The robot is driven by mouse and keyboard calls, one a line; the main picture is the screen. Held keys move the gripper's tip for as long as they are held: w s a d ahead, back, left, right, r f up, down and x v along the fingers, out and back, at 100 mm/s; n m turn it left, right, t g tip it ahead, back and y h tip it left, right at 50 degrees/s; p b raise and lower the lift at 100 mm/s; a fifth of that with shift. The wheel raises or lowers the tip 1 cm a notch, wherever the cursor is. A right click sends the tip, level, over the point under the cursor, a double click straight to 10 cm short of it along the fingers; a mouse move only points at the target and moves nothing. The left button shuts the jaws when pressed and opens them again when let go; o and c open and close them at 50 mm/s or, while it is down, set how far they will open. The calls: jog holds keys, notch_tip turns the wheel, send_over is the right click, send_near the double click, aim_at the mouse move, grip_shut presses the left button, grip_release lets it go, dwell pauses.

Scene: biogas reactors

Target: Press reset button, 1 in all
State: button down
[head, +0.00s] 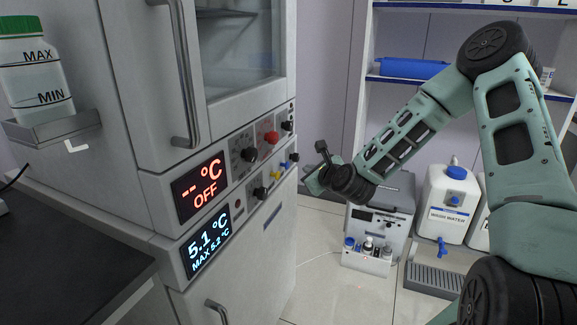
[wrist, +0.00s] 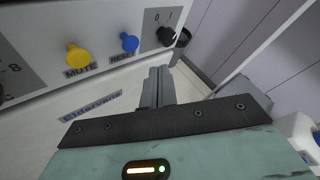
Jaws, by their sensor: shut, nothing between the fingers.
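The blue reset button (wrist: 129,42), with the word RESET printed below it, sticks out of the grey control panel in the wrist view. It is small in the head view (head: 283,165), on the lower panel row. My gripper (wrist: 160,72) is shut and empty, its fingertips below and right of the blue button in the picture, with a gap between them. In the head view my gripper (head: 312,182) is just right of the panel's end, and its fingertips are hard to make out.
The yellow MUTE button (wrist: 77,55) is left of the reset button, and a black knob (wrist: 166,36) is right of it. A red button (head: 271,137) is on the upper row. A grey machine (head: 381,222) and a white water container (head: 447,205) stand behind my arm.

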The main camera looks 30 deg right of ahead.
jog(key=shift+s+d, duration=0.65)
jog(key=shift+s, duration=0.2)
